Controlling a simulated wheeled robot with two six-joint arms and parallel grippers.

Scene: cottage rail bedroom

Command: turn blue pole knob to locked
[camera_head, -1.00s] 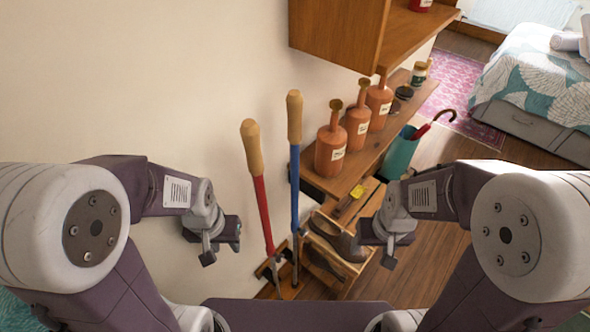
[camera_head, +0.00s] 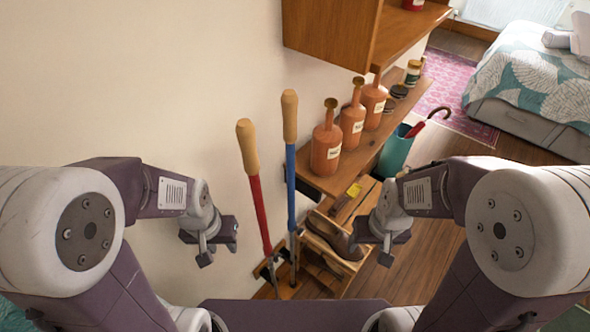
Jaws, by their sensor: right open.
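A blue pole (camera_head: 291,190) with a light wooden grip (camera_head: 289,116) stands nearly upright by the wall, beside a red pole (camera_head: 260,210) with a like wooden grip (camera_head: 247,146). Both poles end low down in a wooden rack (camera_head: 286,284) with dark metal fittings. No knob can be made out clearly at this size. My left gripper (camera_head: 206,252) hangs left of the red pole, apart from it; its finger gap is not clear. My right gripper (camera_head: 385,254) is open and empty, to the right of the blue pole and apart from it, in front of the shoe shelf.
A wooden shelf (camera_head: 335,178) holds several orange bottles (camera_head: 326,150) just right of the poles. A wall cabinet (camera_head: 335,30) hangs above. A shoe shelf (camera_head: 345,262) stands below.

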